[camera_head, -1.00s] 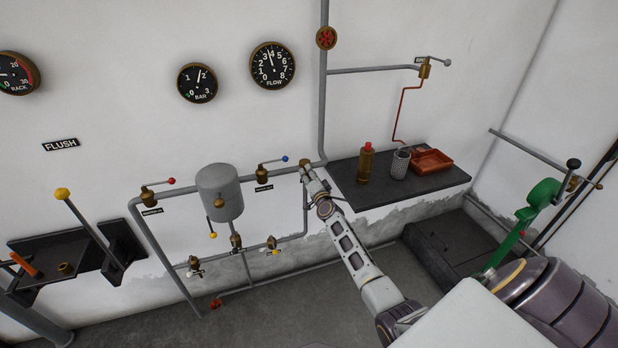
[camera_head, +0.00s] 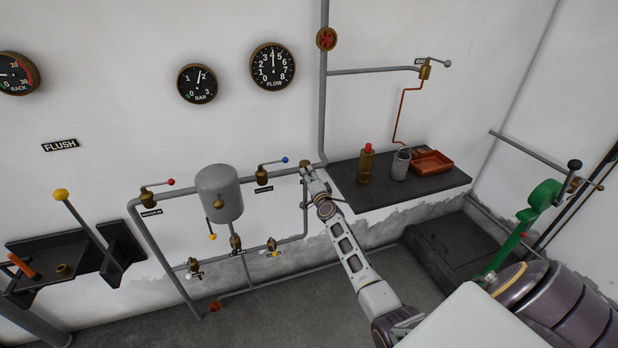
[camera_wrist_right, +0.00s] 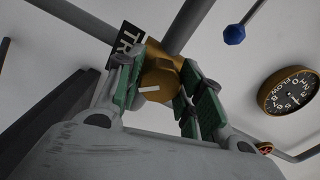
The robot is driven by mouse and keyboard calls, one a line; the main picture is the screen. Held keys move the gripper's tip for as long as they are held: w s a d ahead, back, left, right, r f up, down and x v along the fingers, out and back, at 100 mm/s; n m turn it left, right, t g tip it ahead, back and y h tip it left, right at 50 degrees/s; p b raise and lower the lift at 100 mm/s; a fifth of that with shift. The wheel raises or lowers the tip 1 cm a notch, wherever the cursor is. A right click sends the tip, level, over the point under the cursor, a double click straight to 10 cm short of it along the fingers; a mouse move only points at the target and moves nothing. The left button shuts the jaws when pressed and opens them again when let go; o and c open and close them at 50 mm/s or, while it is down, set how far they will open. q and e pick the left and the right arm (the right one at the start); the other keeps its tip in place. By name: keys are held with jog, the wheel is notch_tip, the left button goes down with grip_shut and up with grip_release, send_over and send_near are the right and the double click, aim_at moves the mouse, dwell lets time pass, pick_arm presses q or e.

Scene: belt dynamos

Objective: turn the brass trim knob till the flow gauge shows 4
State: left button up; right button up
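The brass trim knob (camera_wrist_right: 160,80) has a pale pointer mark and sits between the green-padded fingers of my right gripper (camera_wrist_right: 162,75) in the wrist view. The fingers appear closed on its two sides. A partly hidden label beginning "TR" (camera_wrist_right: 130,42) is behind it. In the head view my right gripper (camera_head: 311,178) reaches the knob (camera_head: 304,168) on the grey pipe and largely covers it. The flow gauge (camera_head: 272,66) is a black dial on the wall, its needle pointing almost straight up, at about 4. It also shows in the wrist view (camera_wrist_right: 289,92). My left gripper is not in view.
A blue-tipped valve lever (camera_head: 273,162) is just left of the knob. A dark shelf (camera_head: 385,195) to the right holds a bottle (camera_head: 365,165), a grey cup (camera_head: 400,164) and a red tray (camera_head: 432,160). The pressure gauge (camera_head: 197,83) hangs left of the flow gauge.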

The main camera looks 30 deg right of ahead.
jog(key=o, duration=0.4)
jog(key=shift+c, duration=0.2)
jog(key=shift+s, duration=0.1)
jog(key=v, duration=1.1)
jog(key=shift+s, duration=0.4)
jog(key=shift+f, duration=0.1)
dwell(0.6)
